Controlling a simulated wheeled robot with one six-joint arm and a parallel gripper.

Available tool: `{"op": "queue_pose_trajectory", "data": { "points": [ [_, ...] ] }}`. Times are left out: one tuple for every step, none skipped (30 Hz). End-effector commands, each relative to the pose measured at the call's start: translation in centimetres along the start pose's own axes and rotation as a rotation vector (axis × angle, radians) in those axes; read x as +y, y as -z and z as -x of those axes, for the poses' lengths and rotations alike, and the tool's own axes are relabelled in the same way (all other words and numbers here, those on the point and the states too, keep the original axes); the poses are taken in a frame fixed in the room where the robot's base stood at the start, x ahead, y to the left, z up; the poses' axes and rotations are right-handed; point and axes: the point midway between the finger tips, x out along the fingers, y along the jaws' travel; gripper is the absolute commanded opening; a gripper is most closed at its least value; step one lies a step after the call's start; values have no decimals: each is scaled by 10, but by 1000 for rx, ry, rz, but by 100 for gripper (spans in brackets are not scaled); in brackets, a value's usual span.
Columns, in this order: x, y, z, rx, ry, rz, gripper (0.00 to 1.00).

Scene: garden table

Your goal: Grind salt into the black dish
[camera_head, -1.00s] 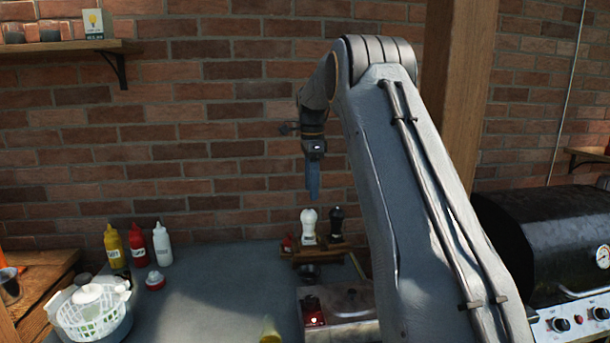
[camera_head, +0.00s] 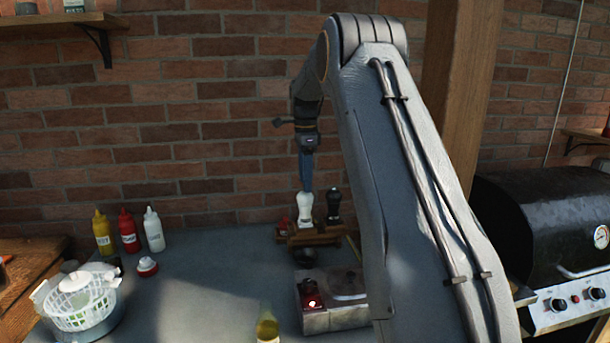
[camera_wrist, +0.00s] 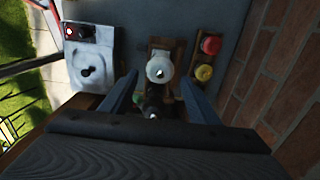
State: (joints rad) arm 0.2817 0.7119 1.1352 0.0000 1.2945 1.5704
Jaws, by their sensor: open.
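The white grinder (camera_head: 305,208), likely the salt, stands upright on a small wooden rack (camera_head: 318,237) near the brick wall. The black grinder (camera_head: 333,205) stands to its right. A small dark round dish (camera_head: 305,256) sits in front of the rack, partly shaded; I take it for the black dish. My gripper (camera_head: 306,188) points down, directly above the white grinder's top. In the wrist view, my gripper (camera_wrist: 160,79) is open, and the white grinder's top (camera_wrist: 160,68) shows between and just beyond the fingertips. Whether they touch it is unclear.
A metal stove unit (camera_head: 335,312) stands in front of the rack. Sauce bottles (camera_head: 129,231) and a white basket (camera_head: 85,300) are at left. A yellowish bottle (camera_head: 267,328) is at the front. The grill (camera_head: 545,235) is at right. The middle-left tabletop is clear.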

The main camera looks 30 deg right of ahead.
Motion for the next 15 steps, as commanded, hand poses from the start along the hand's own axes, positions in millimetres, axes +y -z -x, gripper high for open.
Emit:
{"op": "queue_pose_trajectory", "data": {
  "points": [
    [0, 0, -5, 0, 0, 1, 55],
    [0, -1, -8, 0, 0, 1, 55],
    [0, -1, -10, 0, 0, 1, 55],
    [0, -1, -12, 0, 0, 1, 55],
    [0, -1, -14, 0, -1, 1, 55],
    [0, -1, -17, 0, -1, 1, 55],
    [0, -1, -19, 0, -1, 1, 55],
    [0, -1, -22, 0, -1, 1, 55],
    [0, -1, -24, 0, -1, 1, 55],
    [0, -1, -26, 0, -1, 1, 55],
    [0, -1, -29, 0, 0, 1, 55],
    [0, -1, -32, 0, 0, 1, 55],
    [0, -1, -34, 0, -1, 1, 55],
    [0, -1, -36, 0, -1, 2, 55],
    [0, -1, -38, 0, -1, 2, 55]
  ]
}}
